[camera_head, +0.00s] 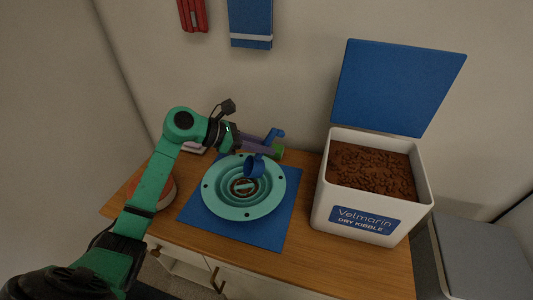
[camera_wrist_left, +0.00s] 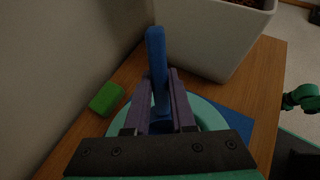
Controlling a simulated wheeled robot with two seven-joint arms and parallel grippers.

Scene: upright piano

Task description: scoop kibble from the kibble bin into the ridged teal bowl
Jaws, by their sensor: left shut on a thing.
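The ridged teal bowl (camera_head: 215,195) sits on a blue mat (camera_head: 265,235); some brown shows around its middle. My left gripper (camera_head: 258,146) is shut on the blue scoop (camera_head: 254,168), over the far side of the bowl. The scoop's cup hangs low over the bowl and looks tilted; whether it holds kibble I cannot tell. In the left wrist view the scoop's handle (camera_wrist_left: 157,70) stands up between the purple fingers, which hide part of the bowl (camera_wrist_left: 208,115). The white kibble bin (camera_head: 330,205) stands right of the bowl, its blue lid (camera_head: 398,85) raised, with brown kibble (camera_head: 370,172) inside. My right gripper is not in view.
A green block (camera_wrist_left: 107,98) lies on the wooden top (camera_head: 310,262) behind the bowl, near the wall. A round orange and white item (camera_head: 165,192) is at the left, partly behind my arm. A grey container (camera_head: 480,255) stands right of the wooden top.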

